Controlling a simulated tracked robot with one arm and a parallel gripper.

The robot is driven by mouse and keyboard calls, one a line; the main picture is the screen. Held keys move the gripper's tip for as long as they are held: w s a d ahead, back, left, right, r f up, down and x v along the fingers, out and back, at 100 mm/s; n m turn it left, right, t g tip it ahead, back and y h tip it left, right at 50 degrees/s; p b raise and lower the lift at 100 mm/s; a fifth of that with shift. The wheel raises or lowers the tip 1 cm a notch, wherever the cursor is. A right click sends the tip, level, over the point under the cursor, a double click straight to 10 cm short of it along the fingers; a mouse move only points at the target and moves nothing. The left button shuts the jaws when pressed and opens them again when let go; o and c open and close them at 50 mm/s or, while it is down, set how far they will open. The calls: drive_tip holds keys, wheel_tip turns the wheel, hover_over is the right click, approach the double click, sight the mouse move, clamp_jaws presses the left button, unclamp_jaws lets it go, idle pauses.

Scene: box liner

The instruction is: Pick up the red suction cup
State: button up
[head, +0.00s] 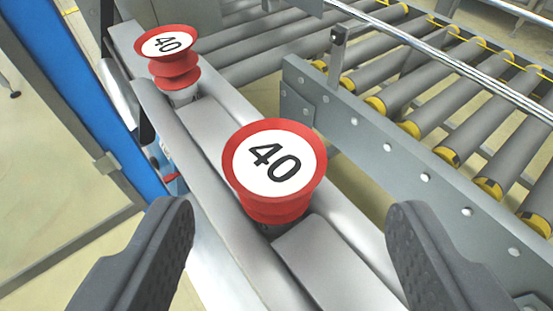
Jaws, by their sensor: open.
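Two red suction cups show in the head view, each with a white top face marked 40. The nearer red suction cup (267,212) stands upright on a grey metal rail, near the middle of the picture. The farther red suction cup (175,72) stands on the same rail at the upper left, and its bellows folds are visible. My gripper (295,222) is open and empty. Its two dark fingers are at the lower left and lower right, one on each side of the nearer cup. I see no contact with either cup.
The grey metal rail (212,130) runs from upper left to lower right. A roller conveyor (405,80) with a bolted grey side frame (430,178) stands to the right. A blue post (82,80) and a metal frame are at the left, with bare floor beyond.

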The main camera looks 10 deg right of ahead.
sight(275, 121)
drive_tip(key=shift+a+r+b+x, duration=0.15)
drive_tip(key=shift+b+x, duration=0.15)
drive_tip(key=shift+x, duration=1.45)
drive_tip(key=shift+a+r+b+x, duration=0.1)
drive_tip(key=shift+b+x, duration=0.2)
drive_tip(key=shift+x, duration=1.5)
drive_tip(key=shift+w, duration=0.15)
drive_tip(key=c, duration=1.1)
drive_tip(key=shift+o, duration=0.2)
drive_tip(key=shift+r+p, duration=0.3)
drive_tip(key=shift+r, duration=0.5)
drive_tip(key=shift+r+p, duration=0.3)
drive_tip(key=shift+r, duration=0.65)
drive_tip(key=s+a+r+p, duration=0.1)
drive_tip(key=s+p, duration=0.1)
drive_tip(key=s, duration=1.4)
drive_tip(key=shift+r, duration=0.25)
